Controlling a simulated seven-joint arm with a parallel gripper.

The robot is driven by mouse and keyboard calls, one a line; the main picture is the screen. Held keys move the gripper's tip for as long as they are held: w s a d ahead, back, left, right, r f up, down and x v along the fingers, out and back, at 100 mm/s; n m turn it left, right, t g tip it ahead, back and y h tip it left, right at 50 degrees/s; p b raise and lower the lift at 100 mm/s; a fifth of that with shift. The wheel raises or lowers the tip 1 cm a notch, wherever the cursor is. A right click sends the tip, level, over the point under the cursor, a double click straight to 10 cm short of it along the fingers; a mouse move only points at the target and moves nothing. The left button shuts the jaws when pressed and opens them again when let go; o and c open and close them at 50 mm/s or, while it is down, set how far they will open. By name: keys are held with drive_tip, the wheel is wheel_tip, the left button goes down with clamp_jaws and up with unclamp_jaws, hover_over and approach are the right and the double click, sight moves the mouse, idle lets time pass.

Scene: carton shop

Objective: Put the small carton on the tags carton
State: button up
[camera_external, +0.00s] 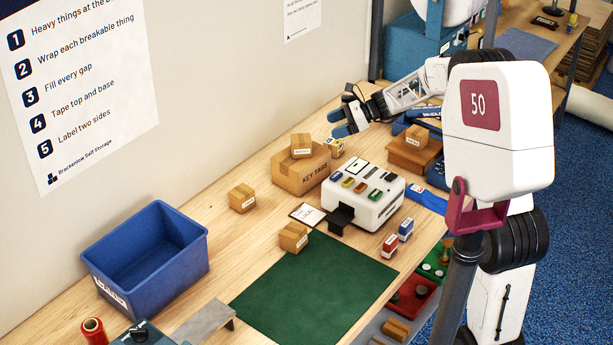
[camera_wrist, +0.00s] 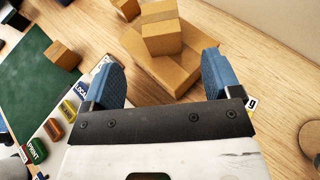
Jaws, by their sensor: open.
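The tags carton (camera_external: 291,179) is an open-looking brown box, marked KEY TAGS or similar, on the bench beside the white machine. A small carton (camera_external: 301,152) sits upright on top of it. In the wrist view this small carton (camera_wrist: 161,38) rests on the larger tags carton (camera_wrist: 178,72), ahead of and apart from my fingers. My gripper (camera_external: 341,123) is open and empty, above the bench to the right of the tags carton. Its blue fingertips show in the wrist view (camera_wrist: 160,76), with nothing held between them.
Similar small cartons stand at the left (camera_external: 242,198), by the green mat (camera_external: 315,290), and on a brown stand (camera_external: 413,158). The white machine (camera_external: 362,193) is in front of the tags carton. A blue bin (camera_external: 150,258) stands at the left. Bare bench lies between bin and cartons.

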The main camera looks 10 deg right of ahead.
idle(0.3)
drive_tip(key=s+d+r+n+t+h, duration=0.1)
drive_tip(key=s+d+n+h, duration=0.3)
drive_tip(key=s, duration=1.2)
drive_tip(key=s+d+r+n+h, duration=0.2)
drive_tip(key=s+d+n+h, duration=0.3)
drive_tip(key=s+d, duration=0.8)
drive_tip(key=s+d+r+n+t+h, duration=0.1)
drive_tip(key=s+d+n+h, duration=0.3)
drive_tip(key=s, duration=1.6)
drive_tip(key=d+r+n, duration=0.1)
drive_tip(key=d+n, duration=0.3)
drive_tip(key=d, duration=0.1)
drive_tip(key=shift+r+n+t+h, duration=0.3)
drive_tip(key=shift+n, duration=0.1)
